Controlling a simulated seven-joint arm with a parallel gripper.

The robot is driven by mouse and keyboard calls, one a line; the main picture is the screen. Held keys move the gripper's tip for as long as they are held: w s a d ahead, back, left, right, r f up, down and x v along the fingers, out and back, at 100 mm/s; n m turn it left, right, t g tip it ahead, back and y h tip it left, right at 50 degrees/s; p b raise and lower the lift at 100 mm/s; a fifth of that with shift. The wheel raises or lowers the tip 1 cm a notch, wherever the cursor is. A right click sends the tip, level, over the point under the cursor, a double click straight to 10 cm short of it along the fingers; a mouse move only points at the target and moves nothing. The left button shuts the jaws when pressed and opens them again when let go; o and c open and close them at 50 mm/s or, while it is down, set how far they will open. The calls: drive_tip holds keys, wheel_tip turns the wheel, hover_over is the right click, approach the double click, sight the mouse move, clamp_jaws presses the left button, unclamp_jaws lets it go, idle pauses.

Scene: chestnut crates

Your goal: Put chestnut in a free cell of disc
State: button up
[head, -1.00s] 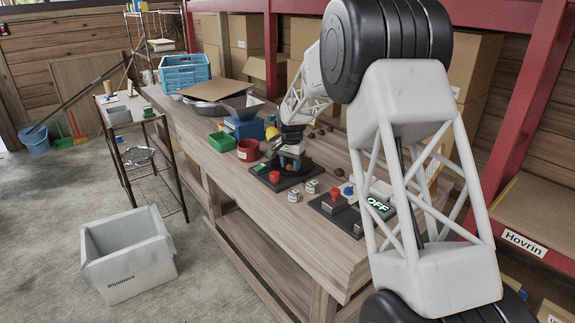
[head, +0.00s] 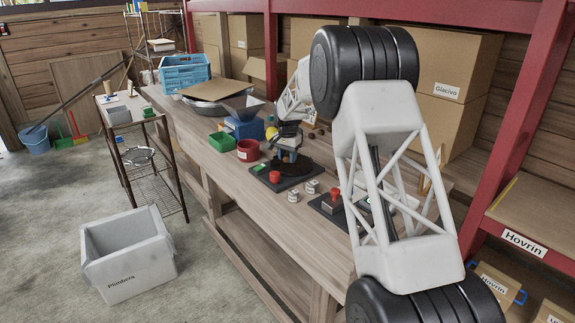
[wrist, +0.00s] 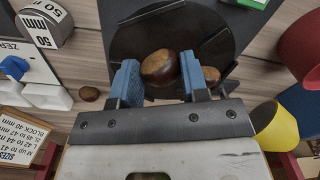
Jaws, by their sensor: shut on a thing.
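My gripper (wrist: 158,70) has two blue fingers shut on a brown chestnut (wrist: 159,66), seen in the wrist view. The dark round disc (wrist: 138,32) lies below and beyond the fingers, with a thin dark divider on its right side. In the head view my gripper (head: 288,150) is over the disc's black base at the middle of the workbench. The held chestnut cannot be made out there. A second chestnut (wrist: 211,75) shows just right of the right finger, at the disc's edge; I cannot tell whether it is inside a cell.
A loose chestnut (wrist: 90,93) lies on the bench left of the fingers. A grey 50 mm block (wrist: 45,22) and a yellow cup (wrist: 275,128) are nearby. In the head view a red pot (head: 248,150) and green tray (head: 220,141) stand left of the disc.

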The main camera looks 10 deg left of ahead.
sight(288, 162)
drive_tip(key=shift+f, duration=1.75)
drive_tip(key=shift+f, duration=0.1)
drive_tip(key=o, duration=0.9)
wheel_tip(288, 162, up, 12)
drive_tip(key=shift+s+r, duration=0.1)
drive_tip(key=shift+s, duration=0.05)
